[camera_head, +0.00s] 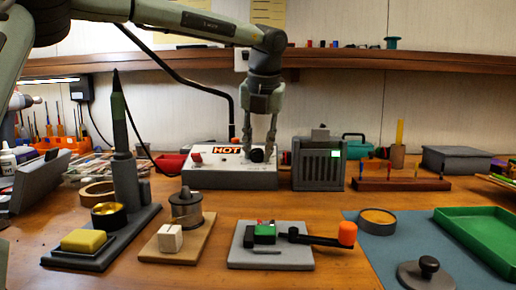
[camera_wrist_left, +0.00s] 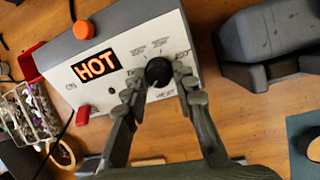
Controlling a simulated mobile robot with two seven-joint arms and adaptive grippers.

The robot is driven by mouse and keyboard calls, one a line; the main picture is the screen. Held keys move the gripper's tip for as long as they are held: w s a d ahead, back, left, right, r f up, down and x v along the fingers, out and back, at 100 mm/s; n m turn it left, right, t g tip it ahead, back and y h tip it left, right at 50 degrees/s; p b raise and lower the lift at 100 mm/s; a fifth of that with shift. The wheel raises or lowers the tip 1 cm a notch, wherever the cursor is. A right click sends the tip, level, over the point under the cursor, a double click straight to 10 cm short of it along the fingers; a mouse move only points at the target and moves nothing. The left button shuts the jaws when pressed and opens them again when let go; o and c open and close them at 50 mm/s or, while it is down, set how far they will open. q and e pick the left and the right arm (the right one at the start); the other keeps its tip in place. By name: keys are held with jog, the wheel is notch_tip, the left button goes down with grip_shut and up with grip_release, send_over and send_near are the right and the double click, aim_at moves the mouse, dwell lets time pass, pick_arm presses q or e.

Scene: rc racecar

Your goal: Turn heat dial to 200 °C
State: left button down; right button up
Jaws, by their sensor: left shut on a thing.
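The heat dial (camera_head: 257,155) is a black round knob on the sloped front panel of a grey and white control box (camera_head: 215,181). The dial also shows in the left wrist view (camera_wrist_left: 158,72), with printed markings around it that are too small to read surely. My left gripper (camera_head: 260,150) reaches down from above. Its two fingers are closed around the dial, one on each side, as the left wrist view (camera_wrist_left: 158,84) shows. The dial's exact setting cannot be read. A lit orange HOT sign (camera_wrist_left: 96,66) is beside the dial. My right gripper is not in view.
A red knob (camera_head: 197,158) is on the same panel. A dark grey ribbed box (camera_head: 318,166) stands close on the right. A canister (camera_head: 186,209), a yellow sponge (camera_head: 84,241) and a small fixture with an orange-ended handle (camera_head: 347,233) stand in front. A shelf (camera_head: 400,60) runs behind.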

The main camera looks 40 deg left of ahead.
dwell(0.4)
pick_arm(q)
jog(key=c, duration=1.2)
grip_release()
jog(key=v, duration=1.2)
